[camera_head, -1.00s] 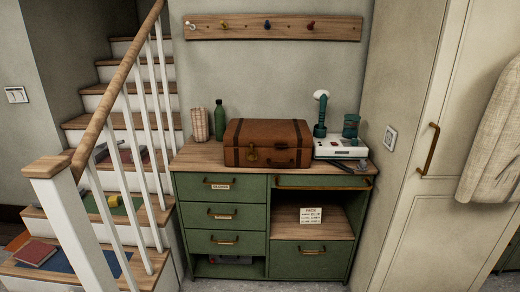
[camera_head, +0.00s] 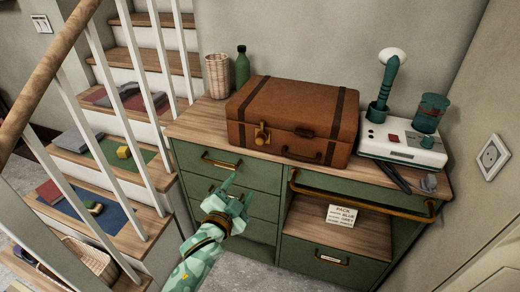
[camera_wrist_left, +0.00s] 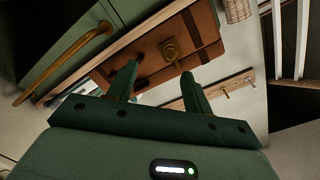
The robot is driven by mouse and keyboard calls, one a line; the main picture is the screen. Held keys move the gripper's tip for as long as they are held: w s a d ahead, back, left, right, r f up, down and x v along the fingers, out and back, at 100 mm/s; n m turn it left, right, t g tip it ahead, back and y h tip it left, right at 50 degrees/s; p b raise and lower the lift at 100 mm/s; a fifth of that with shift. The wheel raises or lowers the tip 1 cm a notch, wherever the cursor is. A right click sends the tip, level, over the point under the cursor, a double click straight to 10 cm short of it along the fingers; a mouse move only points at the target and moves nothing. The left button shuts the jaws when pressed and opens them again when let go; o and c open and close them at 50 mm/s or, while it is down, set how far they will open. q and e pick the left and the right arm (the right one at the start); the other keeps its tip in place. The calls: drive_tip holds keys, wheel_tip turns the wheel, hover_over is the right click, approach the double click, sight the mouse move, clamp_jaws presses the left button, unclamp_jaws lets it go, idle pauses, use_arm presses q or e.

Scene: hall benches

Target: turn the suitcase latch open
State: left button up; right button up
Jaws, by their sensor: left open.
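A brown suitcase (camera_head: 290,108) with dark straps lies closed on the wooden top of a green cabinet. Its brass latch (camera_head: 262,134) is on the front face near the left strap, and it also shows in the left wrist view (camera_wrist_left: 170,50). A dark handle (camera_head: 302,155) sits to the right of the latch. My left gripper (camera_head: 238,197) is open and empty, in front of the drawers, below the latch and apart from it. In the left wrist view my left gripper (camera_wrist_left: 160,80) has its two fingers spread, with the suitcase beyond them. My right gripper is not in view.
A wicker cup (camera_head: 217,76) and a green bottle (camera_head: 242,66) stand left of the suitcase. A white device (camera_head: 400,148) with teal parts stands right of it. A stair railing (camera_head: 60,62) borders the left. A brass rail (camera_head: 360,199) runs along the cabinet front.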

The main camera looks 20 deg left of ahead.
sight(260, 142)
use_arm(q)
drive_tip(key=shift+t, duration=0.4)
drive_tip(key=w+r+b, duration=0.1)
drive_tip(key=w, duration=0.4)
drive_tip(key=w+b, duration=0.2)
drive_tip(key=w, duration=0.3)
drive_tip(key=w+r+b, duration=0.1)
drive_tip(key=w+b, duration=0.1)
drive_tip(key=w, duration=0.3)
drive_tip(key=shift+w+d+r, duration=0.15)
drive_tip(key=shift+r, duration=0.2)
drive_tip(key=shift+w+r+b, duration=0.2)
drive_tip(key=shift+w+b, duration=0.1)
drive_tip(key=shift+w, duration=0.3)
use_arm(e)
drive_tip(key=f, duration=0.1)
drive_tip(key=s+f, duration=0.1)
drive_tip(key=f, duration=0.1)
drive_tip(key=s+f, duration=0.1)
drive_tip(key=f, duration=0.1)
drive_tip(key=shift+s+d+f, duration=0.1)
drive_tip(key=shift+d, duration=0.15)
use_arm(q)
drive_tip(key=c, duration=1)
